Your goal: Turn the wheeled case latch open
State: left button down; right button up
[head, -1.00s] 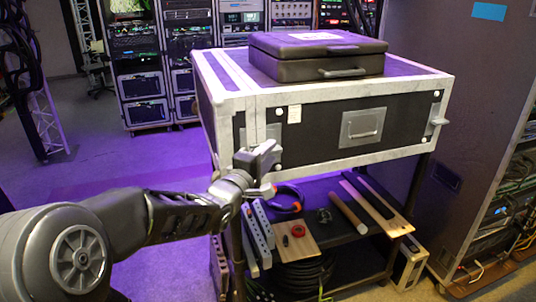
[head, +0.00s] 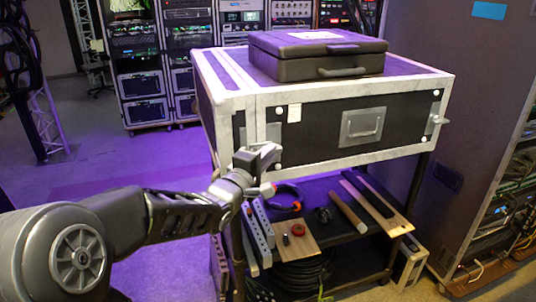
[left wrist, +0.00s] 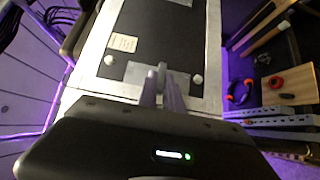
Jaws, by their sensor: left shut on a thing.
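The wheeled case (head: 350,155) is a black box with pale metal edges on a cart. My left gripper (head: 268,153) is at the lower left of its front face. In the left wrist view, the two fingers (left wrist: 165,88) are together in front of a grey metal latch plate (left wrist: 181,80) on the black panel. The gripper is shut on the latch handle, which the fingers mostly hide; its exact angle cannot be told. A second latch (head: 438,121) shows at the right end of the front. My right gripper is not in view.
A dark closed case (head: 315,58) lies on top. A recessed handle plate (head: 362,127) sits mid-front. A tall rack (head: 445,150) stands at right. The floor at left is clear.

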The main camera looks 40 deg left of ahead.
pick_arm(q)
jog(key=shift+r, duration=0.1)
jog(key=shift+w+d+r+m+g+y, duration=0.2)
jog(key=shift+m+g+y, duration=0.5)
jog(key=shift+m+g, duration=1.1)
jog(key=shift+w+d+r+m+g+y, duration=0.25)
jog(key=shift+m+g+y, duration=0.7)
jog(key=shift+g, duration=1.45)
jog(key=shift+w+d+r+m+g+y, duration=0.1)
jog(key=shift+w+r+m+g+y, duration=0.3)
jog(key=shift+m+g, duration=1.55)
jog(key=shift+s+a+f+g, duration=0.1)
jog(key=shift+s+g, duration=0.05)
jog(key=shift+g, duration=0.1)
